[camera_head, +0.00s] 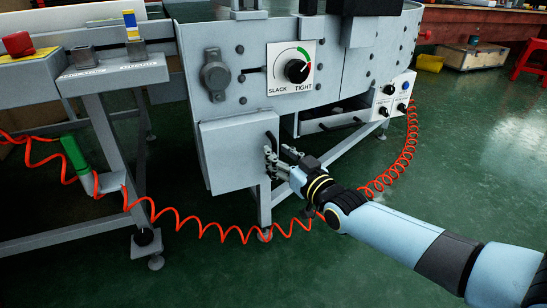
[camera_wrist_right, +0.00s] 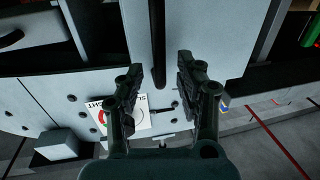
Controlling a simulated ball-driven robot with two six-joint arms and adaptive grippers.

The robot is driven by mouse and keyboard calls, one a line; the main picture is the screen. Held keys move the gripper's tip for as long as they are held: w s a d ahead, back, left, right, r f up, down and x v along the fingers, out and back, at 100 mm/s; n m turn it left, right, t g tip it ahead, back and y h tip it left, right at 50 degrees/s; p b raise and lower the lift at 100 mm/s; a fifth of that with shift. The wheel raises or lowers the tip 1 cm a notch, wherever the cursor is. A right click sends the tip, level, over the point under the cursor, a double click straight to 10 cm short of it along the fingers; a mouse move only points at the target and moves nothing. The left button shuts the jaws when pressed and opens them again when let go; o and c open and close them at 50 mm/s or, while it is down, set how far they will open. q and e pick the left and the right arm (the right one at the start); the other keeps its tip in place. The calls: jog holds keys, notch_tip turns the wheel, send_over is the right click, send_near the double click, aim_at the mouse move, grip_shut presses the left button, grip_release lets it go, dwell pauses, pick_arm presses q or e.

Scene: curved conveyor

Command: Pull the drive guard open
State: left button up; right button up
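The drive guard (camera_head: 232,158) is a light grey box-like cover low on the conveyor frame, below the slack/tight dial. Its dark bar handle (camera_head: 271,138) is at its right edge. My right gripper (camera_head: 272,160) is at that edge, just beside the handle. In the right wrist view the black handle (camera_wrist_right: 157,40) runs between the two spread fingers of my right gripper (camera_wrist_right: 159,68), with gaps on both sides. The guard's grey face (camera_wrist_right: 205,35) fills the upper middle there. I cannot tell whether the fingers touch it. My left gripper is not in view.
The slack/tight dial (camera_head: 296,69) is above the guard. A small control box (camera_head: 393,96) is to its right. A coiled orange hose (camera_head: 210,225) hangs below, passing near my right arm. A red button (camera_head: 18,43) is at far left. The green floor (camera_head: 470,165) is clear at right.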

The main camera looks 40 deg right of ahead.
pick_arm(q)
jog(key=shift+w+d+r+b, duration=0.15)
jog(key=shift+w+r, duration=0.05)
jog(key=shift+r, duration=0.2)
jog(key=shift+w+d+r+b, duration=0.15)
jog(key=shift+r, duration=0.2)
pick_arm(e)
jog(key=shift+w, duration=1.25)
grip_shut()
